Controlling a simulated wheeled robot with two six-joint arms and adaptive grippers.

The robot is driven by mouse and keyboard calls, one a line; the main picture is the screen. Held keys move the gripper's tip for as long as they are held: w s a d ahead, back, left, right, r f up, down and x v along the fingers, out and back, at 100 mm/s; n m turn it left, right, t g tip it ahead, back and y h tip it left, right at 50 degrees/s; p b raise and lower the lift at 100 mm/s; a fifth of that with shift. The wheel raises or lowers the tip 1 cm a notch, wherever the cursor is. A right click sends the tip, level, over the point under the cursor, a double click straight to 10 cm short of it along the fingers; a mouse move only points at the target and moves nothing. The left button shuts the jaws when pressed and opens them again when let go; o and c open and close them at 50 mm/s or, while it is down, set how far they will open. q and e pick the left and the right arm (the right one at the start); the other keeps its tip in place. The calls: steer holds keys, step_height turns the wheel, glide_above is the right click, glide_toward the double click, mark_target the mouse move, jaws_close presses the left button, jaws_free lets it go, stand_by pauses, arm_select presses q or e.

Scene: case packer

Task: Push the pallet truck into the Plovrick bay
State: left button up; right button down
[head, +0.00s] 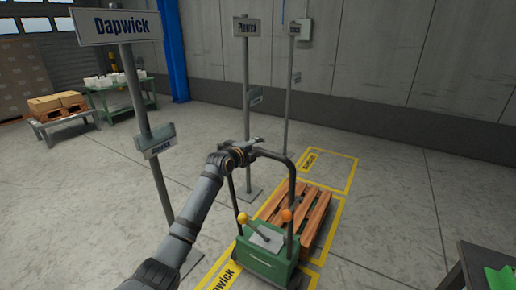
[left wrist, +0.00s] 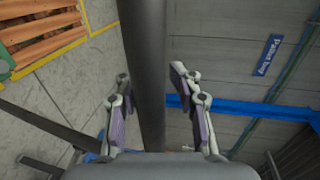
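My left gripper (head: 255,146) is at the top bar of the handle. In the left wrist view the dark bar (left wrist: 146,60) passes between the fingers of this gripper (left wrist: 158,105), with a gap at the right finger. The fingers look open around it. My right gripper is not in view. No sign that I can read says Plovrick.
Yellow-outlined floor bays run away from me, with a far bay (head: 329,170) beyond the pallet. The "Dapwick" sign (head: 119,25) stands left; two smaller posted signs (head: 247,27) stand farther back, hard to read. A dark table (head: 482,264) is at lower right.

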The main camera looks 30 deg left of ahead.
arm_select(q)
steer(key=shift+o, duration=1)
steer(key=shift+a+f, duration=0.1)
steer(key=shift+f, duration=0.05)
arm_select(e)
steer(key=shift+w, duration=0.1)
arm_select(q)
steer(key=d+v, duration=0.1)
steer(key=v, duration=1.1)
steer(key=shift+a, duration=0.45)
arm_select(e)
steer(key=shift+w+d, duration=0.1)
